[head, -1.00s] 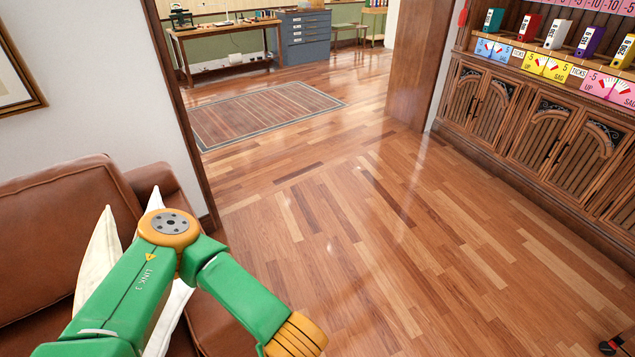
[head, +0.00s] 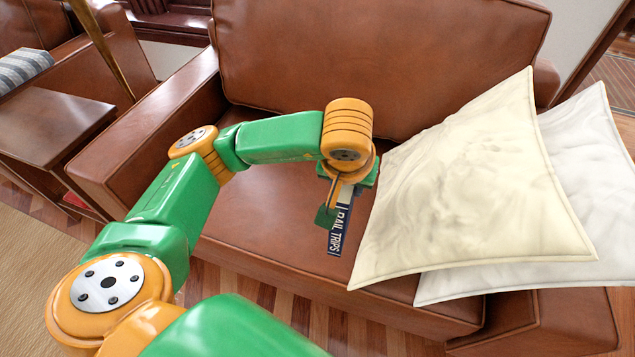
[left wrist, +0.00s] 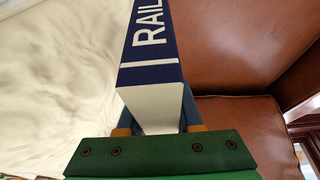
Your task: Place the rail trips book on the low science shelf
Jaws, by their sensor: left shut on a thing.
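The rail trips book (head: 342,228) is dark blue with white lettering on its spine. In the head view it sits in my left gripper (head: 337,203), over the brown leather sofa seat and beside the cream cushion. In the left wrist view the book (left wrist: 150,45) stands between the fingers of my left gripper (left wrist: 157,122), its spine and pale page end showing. The left gripper is shut on it. I cannot tell whether the book touches the seat. The low science shelf and my right gripper are not in view.
The brown leather sofa (head: 270,215) fills the middle. A cream cushion (head: 470,180) and a white cushion (head: 590,180) lean at its right. A wooden side table (head: 45,130) stands at the left, near another armchair. Wooden floor shows in front of the sofa.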

